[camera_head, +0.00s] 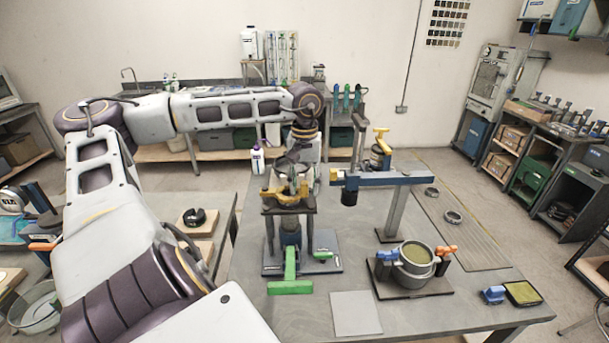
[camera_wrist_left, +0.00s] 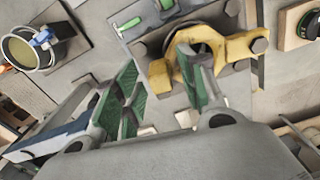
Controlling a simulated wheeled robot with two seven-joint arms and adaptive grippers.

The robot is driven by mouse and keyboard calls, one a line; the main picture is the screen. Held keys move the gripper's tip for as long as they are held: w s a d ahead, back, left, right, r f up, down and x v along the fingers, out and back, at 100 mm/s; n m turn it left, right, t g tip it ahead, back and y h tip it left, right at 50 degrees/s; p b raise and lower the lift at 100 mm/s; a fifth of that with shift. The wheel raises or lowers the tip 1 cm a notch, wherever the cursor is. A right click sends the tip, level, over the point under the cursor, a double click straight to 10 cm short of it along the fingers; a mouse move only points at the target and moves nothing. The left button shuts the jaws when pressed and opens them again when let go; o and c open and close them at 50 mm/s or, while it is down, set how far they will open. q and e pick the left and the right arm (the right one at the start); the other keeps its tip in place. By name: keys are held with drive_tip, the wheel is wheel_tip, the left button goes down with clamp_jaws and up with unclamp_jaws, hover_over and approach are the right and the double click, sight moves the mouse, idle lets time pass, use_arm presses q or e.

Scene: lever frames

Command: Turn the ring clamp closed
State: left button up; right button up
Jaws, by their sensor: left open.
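A yellow ring clamp (camera_head: 272,193) sits on top of a dark stand at the table's middle left. In the left wrist view the yellow ring clamp (camera_wrist_left: 238,46) is at the top centre, around a dark opening, with dark bolts at its ends. My left gripper (camera_head: 292,178) points down just above it. In the left wrist view my left gripper (camera_wrist_left: 160,90) is open, its green-padded fingers apart with nothing held. One finger overlaps the ring's near edge; I cannot tell whether it touches. The gripper partly hides the clamp. My right gripper is out of view.
A green lever (camera_head: 290,275) projects from the stand's front. A blue-armed press (camera_head: 385,178) stands close to the right. A metal pot (camera_head: 415,265) with orange and blue clamps sits farther right. A grey plate (camera_head: 356,313) lies at the front, with bare tabletop around it.

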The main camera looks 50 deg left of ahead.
use_arm(q)
wheel_tip(320, 180, up, 12)
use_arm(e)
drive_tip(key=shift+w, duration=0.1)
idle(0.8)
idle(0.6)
use_arm(q)
wheel_tip(320, 180, up, 9)
drive_tip(key=p, duration=0.9)
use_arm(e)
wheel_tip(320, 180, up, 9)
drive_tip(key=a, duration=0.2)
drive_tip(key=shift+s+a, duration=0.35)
use_arm(q)
drive_tip(key=shift+r, duration=0.1)
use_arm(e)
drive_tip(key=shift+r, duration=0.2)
